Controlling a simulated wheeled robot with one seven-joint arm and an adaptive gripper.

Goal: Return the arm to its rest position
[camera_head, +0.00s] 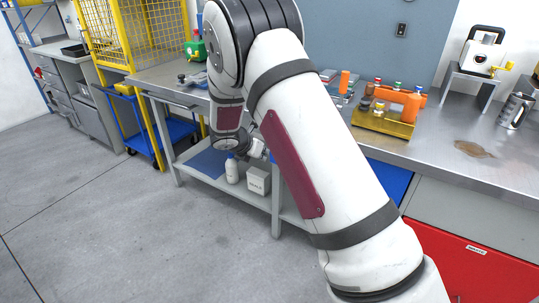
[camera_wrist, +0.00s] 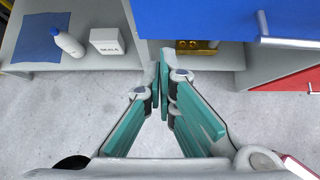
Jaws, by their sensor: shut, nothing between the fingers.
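My arm (camera_head: 305,140), white with dark bands and a maroon panel, reaches up from the lower right and bends down in front of the workbench in the head view. Its far end hangs near the bench's lower shelf, and the fingers are hidden there. In the wrist view my gripper (camera_wrist: 162,80) has its teal fingers together at the tips with nothing between them. It is over the grey floor, in front of the shelf and a blue drawer front (camera_wrist: 225,20).
A white bottle (camera_head: 232,169) and a white box (camera_head: 259,180) stand on the lower shelf (camera_head: 205,178). The steel worktop (camera_head: 450,135) carries a yellow tray (camera_head: 385,124) and a steel mug (camera_head: 515,110). A red drawer (camera_head: 480,262) is at right. The floor at left is clear.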

